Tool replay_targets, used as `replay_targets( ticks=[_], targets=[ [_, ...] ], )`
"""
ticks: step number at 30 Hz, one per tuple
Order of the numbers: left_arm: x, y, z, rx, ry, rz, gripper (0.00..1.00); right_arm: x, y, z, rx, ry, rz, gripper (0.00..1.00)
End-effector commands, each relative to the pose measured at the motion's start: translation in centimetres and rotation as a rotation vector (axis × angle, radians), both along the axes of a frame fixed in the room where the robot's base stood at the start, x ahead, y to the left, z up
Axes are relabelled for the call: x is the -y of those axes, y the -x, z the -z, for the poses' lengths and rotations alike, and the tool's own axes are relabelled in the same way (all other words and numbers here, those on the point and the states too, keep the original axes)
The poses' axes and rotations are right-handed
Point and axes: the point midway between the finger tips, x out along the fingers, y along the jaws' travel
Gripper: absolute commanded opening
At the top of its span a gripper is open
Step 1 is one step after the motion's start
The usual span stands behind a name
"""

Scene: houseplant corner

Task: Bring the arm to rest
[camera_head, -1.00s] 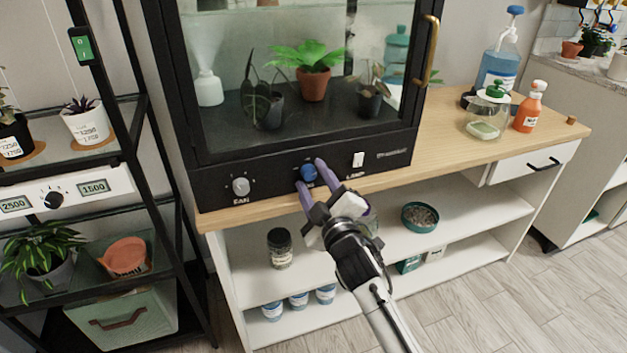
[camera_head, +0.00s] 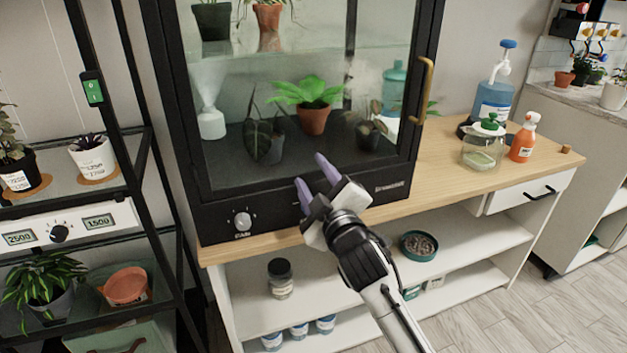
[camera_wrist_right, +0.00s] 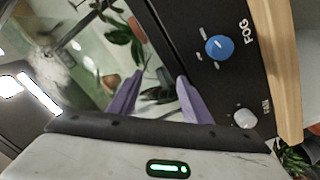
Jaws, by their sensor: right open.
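My right gripper (camera_head: 314,174) is open and empty in front of the lower part of the black glass cabinet (camera_head: 198,190). Its two purple fingers point up at the glass door and also show in the right wrist view (camera_wrist_right: 156,97). The blue FOG knob (camera_wrist_right: 219,47) shows in the wrist view, apart from the fingers; in the head view my gripper hides it. The white FAN knob (camera_head: 242,220) is left of my gripper on the cabinet's lower panel. My left gripper is not in view.
The cabinet stands on a wooden-topped bench (camera_head: 447,169). A glass jar (camera_head: 483,150), an orange spray bottle (camera_head: 523,138) and a blue pump bottle (camera_head: 494,98) stand to the right. A black plant rack (camera_head: 166,165) is at the left. Open floor lies at front right.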

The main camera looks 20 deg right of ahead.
Motion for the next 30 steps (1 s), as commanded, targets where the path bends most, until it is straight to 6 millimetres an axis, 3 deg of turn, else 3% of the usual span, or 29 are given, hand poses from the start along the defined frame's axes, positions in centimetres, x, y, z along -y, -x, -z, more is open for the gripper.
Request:
replay_targets(
  ticks=[8, 11, 14, 17, 20, 24, 27, 30],
  targets=[
    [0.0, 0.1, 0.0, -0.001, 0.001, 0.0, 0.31, 0.0, 0.1, 0.4, -0.007, -0.003, -0.001, 0.44],
    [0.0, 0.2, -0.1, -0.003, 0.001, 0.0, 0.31, -0.1, 0.9, 2.2, -0.04, -0.029, -0.007, 0.44],
    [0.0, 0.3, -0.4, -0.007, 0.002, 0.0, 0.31, -0.3, 2.8, 6.1, -0.117, -0.092, -0.02, 0.44],
    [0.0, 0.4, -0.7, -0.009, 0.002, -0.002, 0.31, -0.6, 6.6, 12.0, -0.24, -0.199, -0.032, 0.44],
    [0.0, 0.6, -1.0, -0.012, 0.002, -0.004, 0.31, -1.1, 11.7, 17.8, -0.377, -0.328, -0.031, 0.44],
    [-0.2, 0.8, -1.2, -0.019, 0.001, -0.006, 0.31, -1.8, 19.9, 24.5, -0.567, -0.509, -0.005, 0.44],
    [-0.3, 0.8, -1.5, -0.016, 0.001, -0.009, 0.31, -2.3, 25.7, 27.8, -0.687, -0.627, 0.028, 0.44],
    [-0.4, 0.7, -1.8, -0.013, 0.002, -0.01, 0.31, -2.7, 30.4, 29.9, -0.778, -0.718, 0.063, 0.44]
  ],
)
